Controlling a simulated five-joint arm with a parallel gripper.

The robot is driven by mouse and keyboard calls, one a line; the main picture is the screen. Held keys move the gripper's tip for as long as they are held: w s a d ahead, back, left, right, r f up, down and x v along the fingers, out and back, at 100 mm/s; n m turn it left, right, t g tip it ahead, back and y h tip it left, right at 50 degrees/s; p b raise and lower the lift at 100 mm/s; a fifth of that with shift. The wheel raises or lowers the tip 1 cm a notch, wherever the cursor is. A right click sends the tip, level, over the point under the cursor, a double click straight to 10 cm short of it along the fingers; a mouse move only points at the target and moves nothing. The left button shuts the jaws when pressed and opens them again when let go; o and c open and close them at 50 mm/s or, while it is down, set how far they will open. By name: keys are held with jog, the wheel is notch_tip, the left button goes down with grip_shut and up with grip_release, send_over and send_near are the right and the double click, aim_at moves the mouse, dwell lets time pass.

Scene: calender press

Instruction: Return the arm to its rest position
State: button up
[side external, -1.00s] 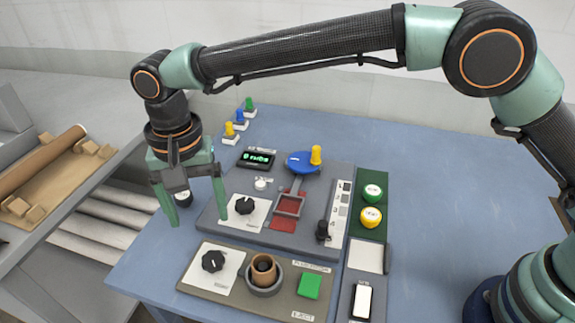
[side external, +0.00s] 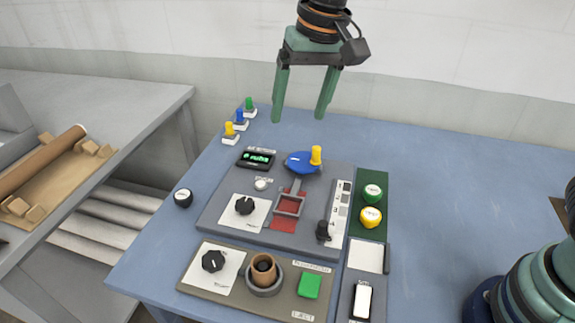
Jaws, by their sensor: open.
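My gripper (side external: 299,112) hangs at the top middle of the side external view, fingers pointing down and spread apart. It is open with nothing between the fingers. It appears above the far part of the blue table (side external: 440,190), clear of the panels. Most of my arm is out of the picture above; my base shows at the lower right.
In front are a brown cup (side external: 263,268) and a green button (side external: 310,286). Green and yellow round buttons (side external: 372,193) sit right. Three coloured pegs (side external: 239,117) stand behind.

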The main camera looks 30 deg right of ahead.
jog(key=s+d+n+t, duration=0.1)
jog(key=s+d, duration=0.5)
jog(key=d, duration=0.3)
jog(key=s+d+f+n+t+h, duration=0.1)
jog(key=s+d, duration=0.4)
jog(key=d, duration=0.5)
jog(key=shift+s+d+f+t, duration=0.15)
jog(key=shift+s+d+t, duration=0.15)
jog(key=shift+t, duration=0.4)
